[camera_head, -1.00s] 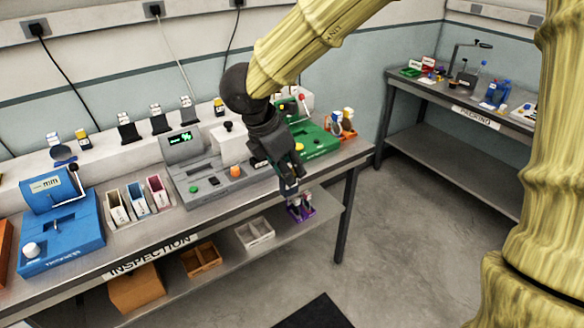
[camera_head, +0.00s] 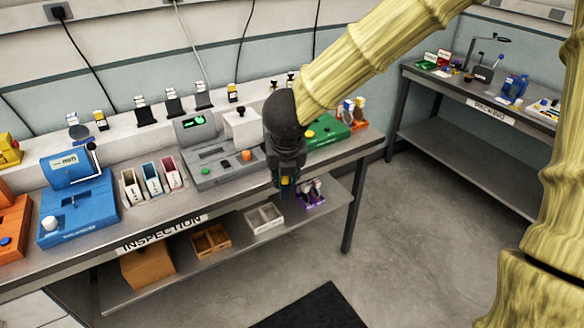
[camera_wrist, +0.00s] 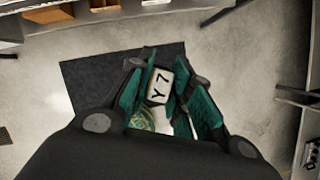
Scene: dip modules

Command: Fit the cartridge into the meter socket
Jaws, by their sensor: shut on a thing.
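My gripper (camera_head: 287,188) hangs pointing down at the front edge of the inspection bench (camera_head: 228,197), to the right of the grey meter (camera_head: 208,160). In the wrist view, my gripper (camera_wrist: 158,92) has its green-padded fingers closed on a cartridge (camera_wrist: 158,84) with a white face marked "Y 7". A small yellow patch shows between the fingers in the head view. The grey meter has a lit green display and dark slots on its top. A blue device (camera_head: 75,205) and a green device (camera_head: 325,130) also stand on the bench. I cannot tell which slot is the socket.
Three narrow bins (camera_head: 151,180) stand between the blue device and the grey meter. A purple holder (camera_head: 311,195) and open trays (camera_head: 264,218) sit on the lower shelf. A packing bench (camera_head: 470,100) stands at the right. The floor in front is clear with a dark mat (camera_head: 315,308).

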